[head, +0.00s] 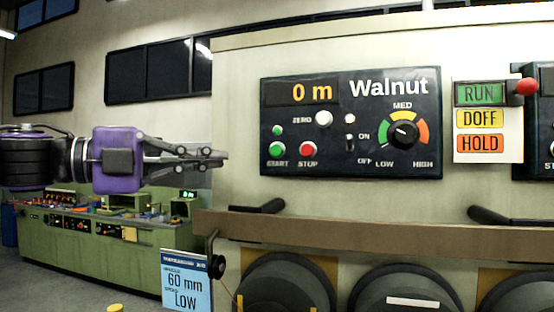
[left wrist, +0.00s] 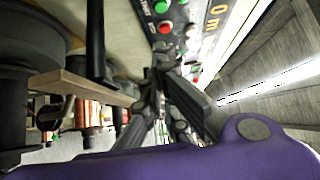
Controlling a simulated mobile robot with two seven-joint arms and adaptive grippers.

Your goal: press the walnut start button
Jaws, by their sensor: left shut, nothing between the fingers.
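The Walnut panel (head: 375,93) is dark, with "0 m" on its display. Its green START button (head: 277,149) is at lower left, beside the red STOP button (head: 308,149). My left gripper (head: 226,157) is shut and empty. In the head view its tips point right, left of the START button and at about its height, with a visible gap. In the left wrist view the panel is turned sideways; the START button (left wrist: 161,7) is near the top edge, beyond the fingertips (left wrist: 165,58). My right gripper is in neither view.
The panel also has a white ZERO button (head: 324,119), an ON/OFF switch (head: 350,141) and a speed dial (head: 404,133). A brown rail (head: 390,238) with dark handles runs below. A RUN/DOFF/HOLD sign (head: 486,118) is right.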

